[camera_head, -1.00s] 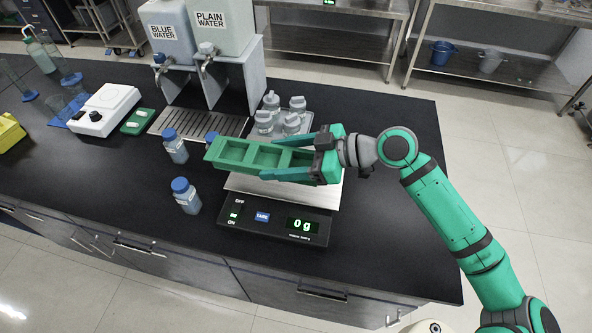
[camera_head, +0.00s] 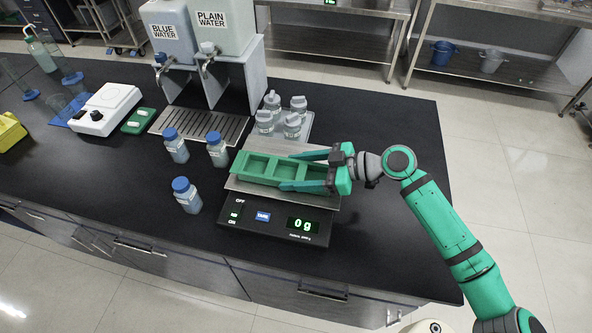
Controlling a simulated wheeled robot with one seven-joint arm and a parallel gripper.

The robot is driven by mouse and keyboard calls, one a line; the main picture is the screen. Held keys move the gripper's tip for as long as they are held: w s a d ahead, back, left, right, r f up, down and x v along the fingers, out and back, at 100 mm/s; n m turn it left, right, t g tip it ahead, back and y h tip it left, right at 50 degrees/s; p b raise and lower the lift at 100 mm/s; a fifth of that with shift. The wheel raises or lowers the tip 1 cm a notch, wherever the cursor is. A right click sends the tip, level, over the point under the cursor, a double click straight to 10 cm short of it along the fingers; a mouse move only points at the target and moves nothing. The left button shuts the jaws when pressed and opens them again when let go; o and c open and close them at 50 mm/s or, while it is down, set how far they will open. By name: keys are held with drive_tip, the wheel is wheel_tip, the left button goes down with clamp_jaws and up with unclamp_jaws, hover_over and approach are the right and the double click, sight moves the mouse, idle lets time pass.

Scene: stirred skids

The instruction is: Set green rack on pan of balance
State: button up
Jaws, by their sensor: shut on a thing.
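The green rack (camera_head: 262,167) is a long block with several square pockets, level over the metal pan (camera_head: 240,188) of the balance (camera_head: 275,217). My gripper (camera_head: 305,170) is shut on its right end, one finger along each long side. The balance display reads 0 g. I cannot tell whether the rack touches the pan or is slightly above it. Parts of the pan are hidden under the rack and my gripper.
Several blue-capped bottles (camera_head: 187,196) stand left of the balance, one close to the rack's left end. Grey-lidded jars (camera_head: 292,127) stand on a tray just behind the pan. Water tanks (camera_head: 222,28) stand at the back. The bench is clear right of the balance.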

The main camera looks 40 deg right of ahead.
drive_tip(key=shift+f, duration=0.1)
drive_tip(key=o, duration=1.1)
drive_tip(key=shift+s+d+r, duration=0.1)
drive_tip(key=shift+r, duration=0.1)
drive_tip(key=v, duration=1.1)
drive_tip(key=shift+s+d+r, duration=0.2)
